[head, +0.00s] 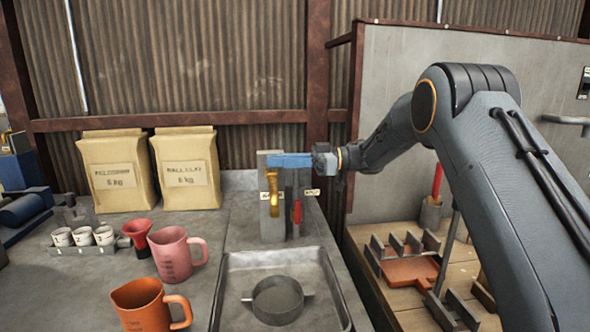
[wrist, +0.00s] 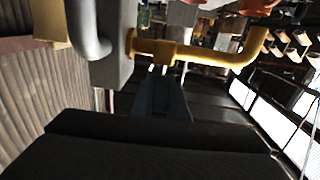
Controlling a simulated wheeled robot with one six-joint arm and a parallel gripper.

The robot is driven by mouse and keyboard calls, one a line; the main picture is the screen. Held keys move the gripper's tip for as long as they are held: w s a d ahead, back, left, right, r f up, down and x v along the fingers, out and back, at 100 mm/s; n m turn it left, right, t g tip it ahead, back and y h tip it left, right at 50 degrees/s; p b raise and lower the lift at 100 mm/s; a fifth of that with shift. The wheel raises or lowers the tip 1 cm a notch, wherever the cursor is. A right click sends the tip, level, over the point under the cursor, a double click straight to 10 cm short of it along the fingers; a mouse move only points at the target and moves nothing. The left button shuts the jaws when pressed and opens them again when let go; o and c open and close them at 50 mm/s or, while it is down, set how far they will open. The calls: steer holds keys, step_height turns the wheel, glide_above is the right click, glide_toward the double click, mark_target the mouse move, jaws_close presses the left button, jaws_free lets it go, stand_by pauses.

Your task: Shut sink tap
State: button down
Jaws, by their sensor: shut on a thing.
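The sink (head: 232,290) is a grey metal basin at the front centre of the head view. Behind it stands a grey post (head: 272,228) with a yellow tap part (head: 273,192) hanging down its front and a red handle (head: 297,212) at its right. My gripper (head: 272,161), with blue fingers, reaches in from the right at the top of the post. It is shut on the yellow tap. In the wrist view the fingertips (wrist: 158,69) meet the yellow bar (wrist: 190,53), which leaves the grey post (wrist: 112,65) and bends at its far end. The exact grip is partly hidden.
A round pan (head: 278,301) sits in the sink. Left on the counter are a pink mug (head: 173,256), an orange mug (head: 142,306), a red funnel (head: 138,232), small cups (head: 82,236) and two paper bags (head: 186,170). A grey panel (head: 385,75) stands at the right.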

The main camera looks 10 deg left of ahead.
steer(key=shift+n+g+b, duration=0.3)
steer(key=shift+g, duration=0.2)
steer(key=c, duration=1.7)
jaws_free()
steer(key=shift+a, duration=0.1)
steer(key=shift+w+d, duration=0.1)
steer(key=shift+d, duration=0.1)
steer(key=b+v, duration=0.2)
steer(key=v, duration=0.5)
steer(key=shift+w+d+r, duration=0.1)
steer(key=shift+d+r, duration=0.05)
steer(key=shift+d, duration=0.1)
steer(key=shift+r, duration=0.1)
